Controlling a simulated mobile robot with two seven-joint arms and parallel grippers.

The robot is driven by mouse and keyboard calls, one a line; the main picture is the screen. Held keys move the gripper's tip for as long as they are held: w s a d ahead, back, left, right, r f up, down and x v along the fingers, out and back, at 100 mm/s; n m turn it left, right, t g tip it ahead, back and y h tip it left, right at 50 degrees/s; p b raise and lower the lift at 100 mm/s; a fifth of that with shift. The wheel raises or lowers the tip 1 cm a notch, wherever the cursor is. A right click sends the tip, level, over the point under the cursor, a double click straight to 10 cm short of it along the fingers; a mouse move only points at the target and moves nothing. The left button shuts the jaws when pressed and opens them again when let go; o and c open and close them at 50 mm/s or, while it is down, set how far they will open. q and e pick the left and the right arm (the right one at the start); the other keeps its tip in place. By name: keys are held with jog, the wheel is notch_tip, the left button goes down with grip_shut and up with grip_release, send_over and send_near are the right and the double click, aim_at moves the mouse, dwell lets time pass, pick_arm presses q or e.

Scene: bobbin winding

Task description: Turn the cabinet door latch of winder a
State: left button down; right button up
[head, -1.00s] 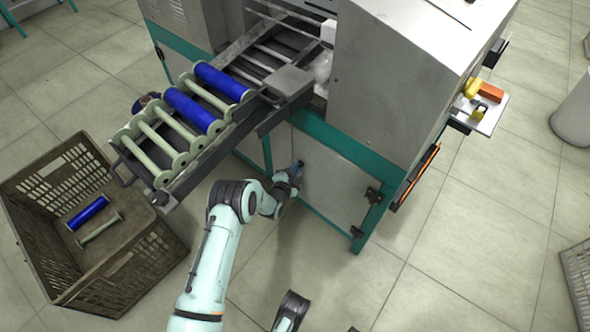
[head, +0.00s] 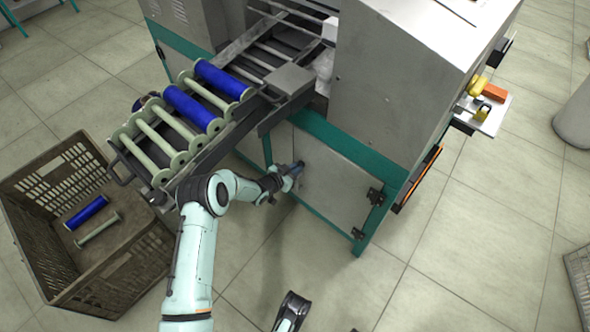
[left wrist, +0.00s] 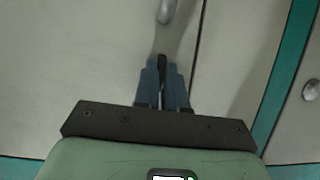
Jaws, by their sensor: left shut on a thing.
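The grey cabinet door (head: 335,192) is on the lower front of the winder (head: 390,90), inside a teal frame, and looks closed. The latch's exact angle cannot be told. A narrow dark door gap (left wrist: 197,50) runs just right of the fingers.
A rail with blue and pale green bobbins (head: 188,108) juts out above my left arm. A brown crate (head: 120,262) with two bobbins stands on the floor at left. Dark hinges (head: 375,196) are on the door's right side. The floor in front is clear.

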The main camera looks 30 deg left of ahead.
pick_arm(q)
jog(key=shift+w+r+n+h, duration=0.25)
jog(key=shift+r+n+h, duration=0.05)
jog(key=shift+r, duration=0.05)
pick_arm(e)
jog(key=shift+s, duration=0.1)
pick_arm(q)
jog(key=c, duration=1.2)
grip_release()
jog(key=shift+d, duration=0.15)
jog(key=shift+d+f, duration=0.15)
jog(key=shift+f, duration=0.1)
jog(key=shift+s, duration=0.15)
jog(key=p+v, duration=0.4)
jog(key=v, duration=0.9)
jog(key=shift+s+p, duration=0.15)
jog(key=shift+p, duration=0.2)
pick_arm(e)
jog(key=w+a+r+t, duration=0.1)
jog(key=w+r+t, duration=0.2)
jog(key=w, duration=0.6)
notch_tip(320, 180, up, 3)
jog(key=shift+w+f+n, duration=0.1)
jog(key=shift+w+n, duration=0.05)
jog(key=shift+n, duration=0.15)
jog(key=shift+a, duration=0.1)
